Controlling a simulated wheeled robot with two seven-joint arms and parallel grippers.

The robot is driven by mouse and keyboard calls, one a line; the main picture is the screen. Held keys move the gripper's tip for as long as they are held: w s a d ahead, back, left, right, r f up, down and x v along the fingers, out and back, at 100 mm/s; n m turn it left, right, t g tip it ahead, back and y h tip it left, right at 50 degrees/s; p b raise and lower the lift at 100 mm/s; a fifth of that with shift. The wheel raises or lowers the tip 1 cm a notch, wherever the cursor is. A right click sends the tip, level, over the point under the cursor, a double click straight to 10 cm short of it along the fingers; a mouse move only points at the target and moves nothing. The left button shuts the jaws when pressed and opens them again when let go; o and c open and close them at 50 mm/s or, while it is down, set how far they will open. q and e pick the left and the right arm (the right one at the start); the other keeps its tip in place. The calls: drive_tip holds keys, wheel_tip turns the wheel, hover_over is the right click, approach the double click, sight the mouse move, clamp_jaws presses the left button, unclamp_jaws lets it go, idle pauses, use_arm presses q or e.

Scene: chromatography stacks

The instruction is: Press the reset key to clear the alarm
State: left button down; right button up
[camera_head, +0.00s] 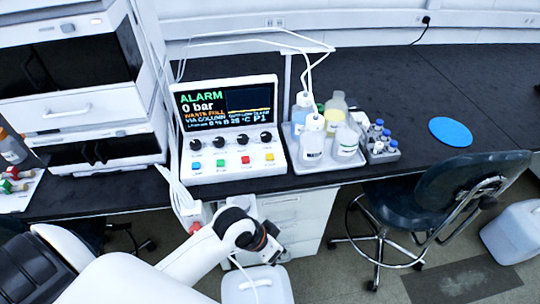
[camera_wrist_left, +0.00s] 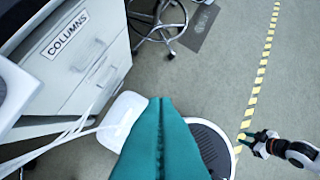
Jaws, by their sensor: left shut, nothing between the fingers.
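The control module (camera_head: 228,130) stands on the bench with its screen (camera_head: 225,103) reading ALARM, 0 bar and WASTE FULL. Below a row of black knobs are a blue key (camera_head: 197,165), a green key (camera_head: 221,163), a red key (camera_head: 245,160) and a yellow key (camera_head: 269,157). Their labels are too small to read. My left gripper (camera_wrist_left: 160,102) is shut and empty, with teal fingers pointing down past the bench front. In the head view its wrist is below and in front of the module, apart from the keys. My right gripper (camera_wrist_left: 255,140) shows small in the left wrist view.
A tray (camera_head: 327,168) of bottles stands right of the module, with a vial rack (camera_head: 381,152) beyond. Stacked instruments (camera_head: 75,80) stand left. Drawers labelled COLUMNS (camera_wrist_left: 75,55), a white can (camera_head: 257,284) and a chair (camera_head: 425,195) are below bench level. The right bench is mostly clear.

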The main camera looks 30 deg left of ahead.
use_arm(q)
drive_tip(key=w+h, duration=0.1)
drive_tip(key=w, duration=0.4)
wheel_tip(320, 180, up, 12)
drive_tip(key=n+t+h, duration=0.1)
drive_tip(key=n+t, duration=0.2)
drive_tip(key=n, duration=0.2)
hover_over(270, 157)
drive_tip(key=a, duration=0.1)
drive_tip(key=shift+s+a, duration=0.15)
drive_tip(key=shift+a, duration=0.05)
drive_tip(key=shift+f, duration=0.1)
wheel_tip(270, 157, down, 8)
drive_tip(key=b, duration=0.7)
drive_tip(key=shift+f+b, duration=0.3)
drive_tip(key=shift+f, duration=0.1)
